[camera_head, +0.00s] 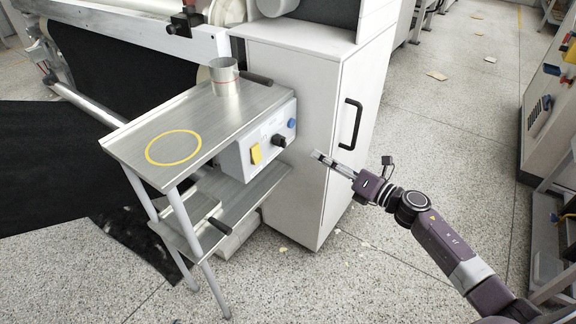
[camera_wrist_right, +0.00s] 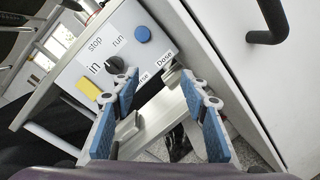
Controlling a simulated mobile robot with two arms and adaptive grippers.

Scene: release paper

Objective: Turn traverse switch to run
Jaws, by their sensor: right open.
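A white control box (camera_head: 262,140) is fixed to the side of a metal table. It carries a black knob (camera_head: 279,141), which also shows in the right wrist view (camera_wrist_right: 115,65) below the printed words "stop" and "run". I cannot tell which way the knob points. A yellow button (camera_head: 256,154) and a blue button (camera_head: 291,124) are on the same panel. My right gripper (camera_head: 320,156) is open and empty, to the right of the box and apart from it. Its blue-padded fingers show in the wrist view (camera_wrist_right: 162,88). My left gripper is not in view.
A white cabinet (camera_head: 310,100) with a black handle (camera_head: 350,124) stands right behind the box. A metal cup (camera_head: 224,77) and a yellow ring mark (camera_head: 173,147) are on the tabletop (camera_head: 130,145). The speckled floor (camera_head: 440,130) to the right is mostly clear.

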